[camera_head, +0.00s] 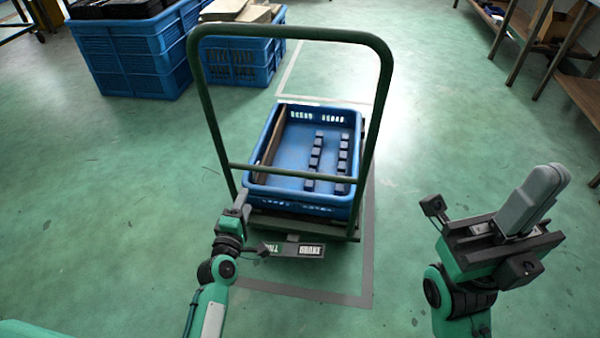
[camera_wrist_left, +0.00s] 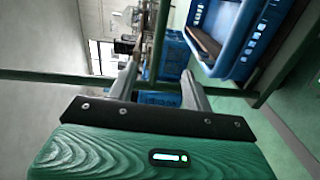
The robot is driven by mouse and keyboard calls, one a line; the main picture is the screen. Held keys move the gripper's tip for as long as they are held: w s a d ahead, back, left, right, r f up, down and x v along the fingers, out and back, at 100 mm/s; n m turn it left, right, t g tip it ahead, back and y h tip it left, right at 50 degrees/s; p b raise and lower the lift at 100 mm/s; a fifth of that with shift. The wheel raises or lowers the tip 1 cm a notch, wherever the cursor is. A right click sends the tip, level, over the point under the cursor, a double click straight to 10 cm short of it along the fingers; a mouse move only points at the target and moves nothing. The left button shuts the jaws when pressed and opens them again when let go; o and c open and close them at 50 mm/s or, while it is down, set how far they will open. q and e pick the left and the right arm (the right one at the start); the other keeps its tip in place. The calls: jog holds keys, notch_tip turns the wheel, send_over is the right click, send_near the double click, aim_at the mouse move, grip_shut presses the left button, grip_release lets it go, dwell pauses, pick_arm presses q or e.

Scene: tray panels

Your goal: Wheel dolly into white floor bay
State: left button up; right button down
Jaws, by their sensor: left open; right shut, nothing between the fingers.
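The dolly has a tall dark green handle frame (camera_head: 290,32) and a low deck (camera_head: 303,228), and a blue crate (camera_head: 262,188) rides on it. The crate also shows in the left wrist view (camera_wrist_left: 247,45). My left gripper (camera_head: 241,203) is open at the left handle post, below the crossbar; in the left wrist view the post (camera_wrist_left: 161,35) shows between its fingers (camera_wrist_left: 160,90). Contact cannot be told. My right gripper (camera_head: 537,195) is shut and empty, off to the right. Pale floor lines (camera_head: 300,292) run around and beyond the dolly; deck and crate hide part of them.
The crate holds two rows of small dark blocks (camera_head: 314,160) and a brown board. Blue stacked crates (camera_head: 130,60) stand at the back left and another blue crate (camera_head: 240,65) behind the dolly. Wooden shelving (camera_head: 560,70) is at the right. Green floor is free on both sides.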

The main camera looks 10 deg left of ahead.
aim_at(257, 169)
pick_arm(q)
jog(key=w+b, duration=0.1)
jog(key=w, duration=1.2)
jog(key=shift+w+d+b, duration=0.2)
jog(key=shift+b, duration=0.2)
grip_shut()
dwell(0.8)
